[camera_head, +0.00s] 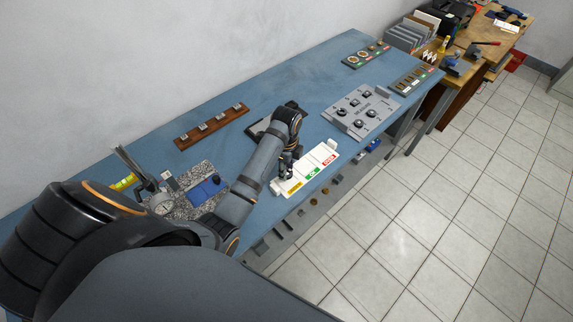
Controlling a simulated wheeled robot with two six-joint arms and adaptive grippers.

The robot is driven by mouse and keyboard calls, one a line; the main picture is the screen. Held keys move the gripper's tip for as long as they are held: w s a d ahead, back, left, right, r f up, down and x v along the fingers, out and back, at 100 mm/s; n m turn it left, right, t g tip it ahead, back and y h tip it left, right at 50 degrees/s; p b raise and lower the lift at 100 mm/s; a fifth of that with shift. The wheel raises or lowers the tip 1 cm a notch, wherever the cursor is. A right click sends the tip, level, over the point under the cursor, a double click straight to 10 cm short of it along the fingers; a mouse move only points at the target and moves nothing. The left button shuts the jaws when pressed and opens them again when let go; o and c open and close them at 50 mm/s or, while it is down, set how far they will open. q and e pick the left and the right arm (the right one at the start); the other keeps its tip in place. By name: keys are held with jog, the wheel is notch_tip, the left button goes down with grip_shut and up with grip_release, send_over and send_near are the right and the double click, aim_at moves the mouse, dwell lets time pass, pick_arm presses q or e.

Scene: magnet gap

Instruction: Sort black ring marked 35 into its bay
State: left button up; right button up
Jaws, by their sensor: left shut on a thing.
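My left gripper (287,168) reaches down over the near-left part of a white sorting tray (318,154). It is shut on a small dark thing, which I take for the black ring; the fingers mostly hide it, and no mark can be read. The tray has bays with a yellow label (294,188), a green label (311,173) and a red label (330,159) along its front. The gripper is at the yellow-label end. I cannot tell whether the held thing touches the tray. My right gripper is not in view.
A grey panel (358,112) with several dark parts lies right of the tray on the blue bench (290,84). A wooden rack (211,124) and a granite plate (207,174) with a gauge are at left. A dark pad (257,129) lies behind my arm.

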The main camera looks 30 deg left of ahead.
pick_arm(q)
notch_tip(320, 180, down, 2)
jog(key=shift+f+b, duration=0.25)
jog(key=shift+b, duration=0.1)
jog(key=shift+f, duration=0.4)
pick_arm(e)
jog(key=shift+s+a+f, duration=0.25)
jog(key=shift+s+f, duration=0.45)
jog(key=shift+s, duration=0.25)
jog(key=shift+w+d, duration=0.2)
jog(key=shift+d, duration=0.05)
pick_arm(q)
jog(key=shift+f, duration=0.15)
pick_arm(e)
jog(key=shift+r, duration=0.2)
pick_arm(q)
jog(key=o, duration=1.1)
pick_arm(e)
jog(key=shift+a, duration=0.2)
pick_arm(q)
jog(key=shift+c, duration=0.8)
jog(key=c, duration=0.3)
jog(key=shift+c, duration=0.2)
